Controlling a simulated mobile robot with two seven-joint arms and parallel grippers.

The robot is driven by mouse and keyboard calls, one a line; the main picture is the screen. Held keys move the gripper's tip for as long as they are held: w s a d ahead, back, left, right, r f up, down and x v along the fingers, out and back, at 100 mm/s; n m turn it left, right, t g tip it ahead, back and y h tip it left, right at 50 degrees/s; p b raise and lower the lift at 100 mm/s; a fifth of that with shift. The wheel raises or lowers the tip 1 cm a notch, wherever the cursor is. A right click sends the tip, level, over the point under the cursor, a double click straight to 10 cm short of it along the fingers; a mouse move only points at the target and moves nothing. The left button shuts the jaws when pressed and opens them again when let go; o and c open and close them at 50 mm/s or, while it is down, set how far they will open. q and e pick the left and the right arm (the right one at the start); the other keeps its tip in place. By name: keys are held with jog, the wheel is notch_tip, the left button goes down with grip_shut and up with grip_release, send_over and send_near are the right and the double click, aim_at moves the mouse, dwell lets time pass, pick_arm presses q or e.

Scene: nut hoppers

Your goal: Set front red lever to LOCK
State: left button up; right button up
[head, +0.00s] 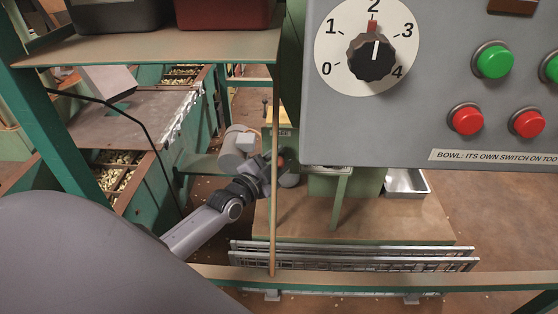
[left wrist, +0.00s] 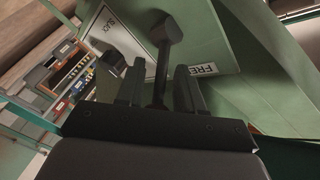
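My left gripper (head: 272,165) is low at the green machine, beyond the wooden post. A small red spot (head: 281,160) shows beside it, too small to tell whether it is the red lever's knob. In the left wrist view the open gripper (left wrist: 159,85) has a dark lever (left wrist: 164,32) with a thick knob between its fingers. Gaps show on both sides of the lever's stem. A plate behind it carries a word like BLACK (left wrist: 110,25), and a label reading FRE, partly hidden, (left wrist: 208,68) is at the right. I cannot make out the word LOCK. My right gripper is not in view.
A grey control box (head: 430,120) with a dial (head: 372,57) and red and green buttons hangs close at the upper right. A shelf (head: 150,48) with bins is upper left. A wooden post (head: 274,190) and a rail (head: 400,279) stand in front. A metal tray (head: 408,186) is right.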

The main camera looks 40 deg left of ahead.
pick_arm(q)
grip_shut()
jog(key=shift+d, duration=0.2)
dwell(0.5)
